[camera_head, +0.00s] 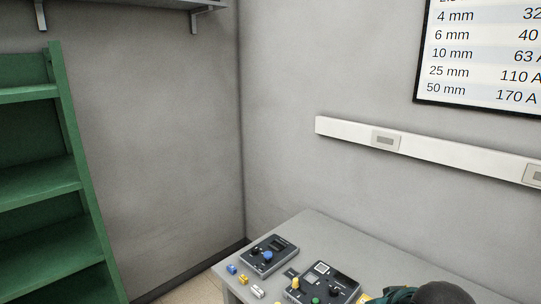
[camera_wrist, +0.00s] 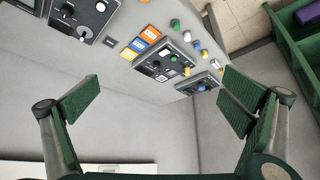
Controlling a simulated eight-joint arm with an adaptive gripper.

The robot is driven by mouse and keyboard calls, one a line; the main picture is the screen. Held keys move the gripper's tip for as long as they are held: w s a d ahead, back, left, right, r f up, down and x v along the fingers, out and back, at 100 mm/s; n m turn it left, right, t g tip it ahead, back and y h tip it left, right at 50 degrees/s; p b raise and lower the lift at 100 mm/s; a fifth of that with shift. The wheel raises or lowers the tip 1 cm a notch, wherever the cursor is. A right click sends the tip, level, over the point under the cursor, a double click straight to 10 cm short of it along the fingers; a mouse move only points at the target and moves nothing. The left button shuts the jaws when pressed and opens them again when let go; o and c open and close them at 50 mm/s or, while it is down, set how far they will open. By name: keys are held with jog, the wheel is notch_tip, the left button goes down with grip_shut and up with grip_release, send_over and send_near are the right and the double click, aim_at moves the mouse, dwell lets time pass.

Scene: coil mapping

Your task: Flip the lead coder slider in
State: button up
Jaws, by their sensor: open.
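My gripper (camera_wrist: 162,92) is open and empty in the wrist view, its two green-padded fingers wide apart at left and right. Several dark control boxes stand on the grey table beyond the fingers, apart from them. One box (camera_head: 322,284) has a grey display, a green knob and a black knob; another (camera_head: 268,256) behind it has a blue knob. In the wrist view a box (camera_wrist: 85,14) with round knobs shows at upper left. No label is readable, so I cannot tell which box is the lead coder; its slider is not clear. A dark rounded part of mine shows at bottom right in the head view.
Small blue (camera_head: 231,269), yellow (camera_head: 243,280) and white (camera_head: 257,291) pieces lie near the table's left edge. Orange and blue tags (camera_wrist: 140,42) lie between boxes. A green shelf (camera_head: 50,170) stands left; a white wall rail (camera_head: 440,158) runs above the table.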

jog(key=shift+s+a+f, duration=0.25)
jog(key=shift+s+a, duration=0.05)
jog(key=shift+a, duration=0.2)
jog(key=shift+c, duration=0.5)
